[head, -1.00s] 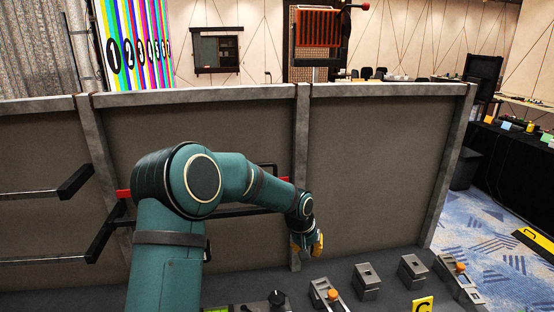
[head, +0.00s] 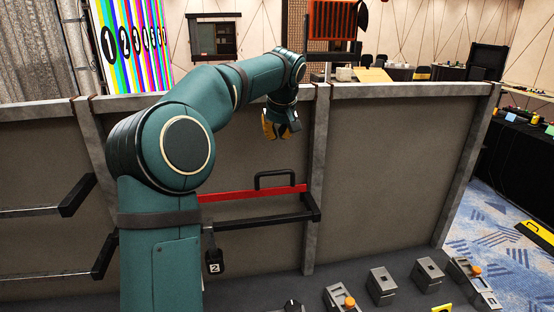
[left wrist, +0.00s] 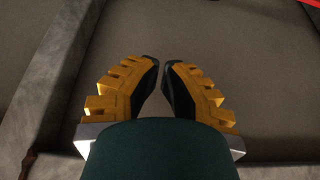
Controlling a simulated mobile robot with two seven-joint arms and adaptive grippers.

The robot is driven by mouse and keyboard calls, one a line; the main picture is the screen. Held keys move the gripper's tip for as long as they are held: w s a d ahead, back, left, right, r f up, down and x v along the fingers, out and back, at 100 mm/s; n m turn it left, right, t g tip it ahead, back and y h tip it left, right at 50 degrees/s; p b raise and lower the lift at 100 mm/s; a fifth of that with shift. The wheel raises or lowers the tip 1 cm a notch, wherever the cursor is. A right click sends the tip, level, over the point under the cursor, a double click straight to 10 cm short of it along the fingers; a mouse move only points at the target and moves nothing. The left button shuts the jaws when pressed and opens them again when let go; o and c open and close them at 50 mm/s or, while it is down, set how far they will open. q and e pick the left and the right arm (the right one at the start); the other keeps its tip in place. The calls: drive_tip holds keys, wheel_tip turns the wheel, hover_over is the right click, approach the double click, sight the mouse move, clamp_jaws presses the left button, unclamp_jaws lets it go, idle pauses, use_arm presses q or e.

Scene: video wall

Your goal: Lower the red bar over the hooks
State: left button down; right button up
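The red bar (head: 255,193) lies nearly level against the grey-brown wall panel, with a black loop handle (head: 275,174) on top. A dark bar (head: 265,220) with a black end arm (head: 312,207) is just below it, perhaps one of the hooks. I cannot tell whether they touch. My arm hides the red bar's left end. My left gripper (head: 277,133) points down above the handle, apart from it. The left wrist view shows its yellow-and-black fingers (left wrist: 161,75) with tips nearly together and nothing between them. A bit of red (left wrist: 310,2) shows at that view's top right corner.
More black arms (head: 77,195) with metal rods stick out at left. A black tag marked 2 (head: 214,262) hangs below the dark bar. A grey post (head: 317,160) stands right of the bar. Several grey switch boxes (head: 381,284) line the front ledge. The right panel is clear.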

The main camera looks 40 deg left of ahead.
sight(275, 157)
use_arm(q)
drive_tip(key=x, duration=1)
drive_tip(key=shift+a+f, duration=0.1)
drive_tip(key=shift+f, duration=0.1)
drive_tip(key=s+d, duration=0.2)
drive_tip(key=d, duration=0.1)
drive_tip(key=shift+s+d+b, duration=0.1)
drive_tip(key=shift+s+b, duration=0.15)
drive_tip(key=shift+b, duration=0.1)
